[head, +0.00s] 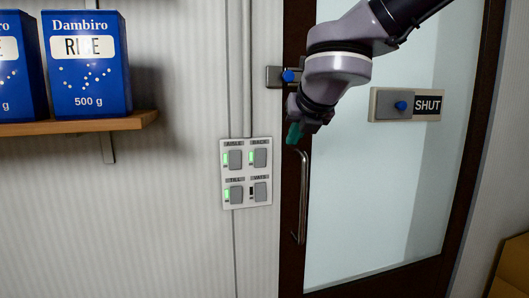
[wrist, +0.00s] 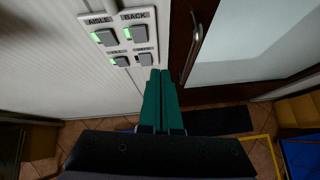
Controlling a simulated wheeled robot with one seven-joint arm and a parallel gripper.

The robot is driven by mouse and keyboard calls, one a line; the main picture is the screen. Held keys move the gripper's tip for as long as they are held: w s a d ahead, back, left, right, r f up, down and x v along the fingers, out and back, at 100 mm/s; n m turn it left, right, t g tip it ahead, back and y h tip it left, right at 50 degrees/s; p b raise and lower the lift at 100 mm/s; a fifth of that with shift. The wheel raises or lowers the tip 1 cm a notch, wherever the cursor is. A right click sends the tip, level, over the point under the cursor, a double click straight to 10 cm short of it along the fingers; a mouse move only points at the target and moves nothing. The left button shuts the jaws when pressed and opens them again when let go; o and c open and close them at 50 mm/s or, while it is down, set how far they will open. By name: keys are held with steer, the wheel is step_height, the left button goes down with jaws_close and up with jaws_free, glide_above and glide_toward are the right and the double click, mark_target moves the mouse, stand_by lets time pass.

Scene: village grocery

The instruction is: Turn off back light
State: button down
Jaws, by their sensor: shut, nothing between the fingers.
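The switch panel (head: 246,173) is a pale plate on the wall, left of the door, with switches labelled AISLE, BACK, TILL and VATS. The BACK switch (head: 260,158) is at the upper right, and its green light is lit. The AISLE and TILL lights are also green; the VATS light is dark. The BACK switch also shows in the wrist view (wrist: 138,33), lit green. My gripper (head: 294,134) has teal fingers, shut and empty, in front of the door's edge to the right of the panel. In the wrist view the fingers (wrist: 163,75) reach up just below the panel.
A dark-framed glass door (head: 380,180) with a vertical handle (head: 303,197) stands right of the panel. A SHUT sign (head: 427,104) is on the glass. A wooden shelf (head: 75,125) with blue rice boxes (head: 86,62) juts out at the upper left. The wall below the shelf is clear.

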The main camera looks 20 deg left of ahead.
steer(key=s+a+n, duration=0.2)
steer(key=shift+a+f+y, duration=0.2)
steer(key=shift+a+y, duration=0.15)
steer(key=shift+y, duration=0.05)
glide_toward(261, 157)
steer(key=x, duration=0.5)
steer(key=shift+s+d+f, duration=0.1)
steer(key=shift+d+f, duration=0.05)
steer(key=shift+f, duration=0.15)
steer(key=shift+w+a+r, duration=0.1)
steer(key=shift+w+a, duration=0.2)
steer(key=shift+w, duration=0.1)
